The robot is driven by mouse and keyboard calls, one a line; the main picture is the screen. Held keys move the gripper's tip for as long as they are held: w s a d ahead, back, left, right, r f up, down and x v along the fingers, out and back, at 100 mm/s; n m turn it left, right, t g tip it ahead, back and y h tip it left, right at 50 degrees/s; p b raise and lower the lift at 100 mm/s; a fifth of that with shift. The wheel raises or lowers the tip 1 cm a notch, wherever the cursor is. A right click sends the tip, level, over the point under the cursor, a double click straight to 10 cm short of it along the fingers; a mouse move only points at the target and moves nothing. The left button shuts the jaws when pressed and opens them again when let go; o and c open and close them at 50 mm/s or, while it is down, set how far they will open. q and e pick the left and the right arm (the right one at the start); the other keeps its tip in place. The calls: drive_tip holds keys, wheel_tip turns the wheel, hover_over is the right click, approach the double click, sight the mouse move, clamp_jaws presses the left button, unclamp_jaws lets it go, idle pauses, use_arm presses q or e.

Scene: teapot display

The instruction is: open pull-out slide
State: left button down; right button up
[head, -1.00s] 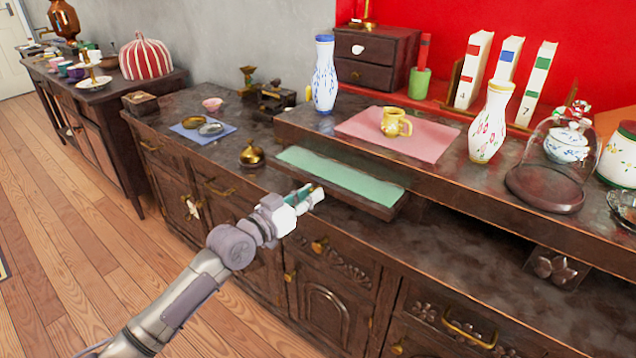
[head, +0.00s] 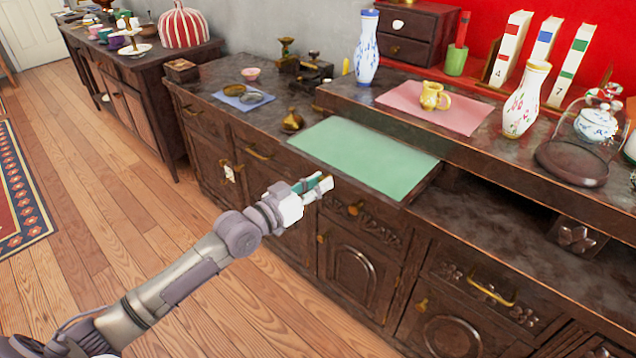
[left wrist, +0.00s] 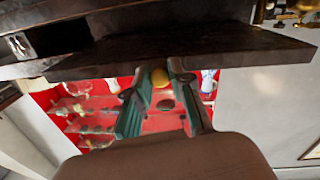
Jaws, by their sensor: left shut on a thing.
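The pull-out slide (head: 365,157), a dark wooden board with a green top, stands well out from under the raised shelf of the sideboard. My left gripper (head: 322,186) is at the slide's front edge. In the left wrist view the slide's dark board (left wrist: 200,45) spans the top, and a round brass knob (left wrist: 160,76) sits between the two fingers of my left gripper (left wrist: 160,90). The gripper is shut on this knob. In the head view the knob is hidden by the fingers. My right gripper is not in view.
A brass bell-like piece (head: 292,121) stands just left of the slide. Floor (head: 150,230) in front is clear.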

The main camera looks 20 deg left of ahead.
use_arm(q)
drive_tip(key=c, duration=1)
unclamp_jaws()
drive_tip(key=shift+s, duration=0.1)
drive_tip(key=v, duration=1.1)
drive_tip(key=shift+s+a, duration=0.2)
drive_tip(key=shift+s, duration=0.15)
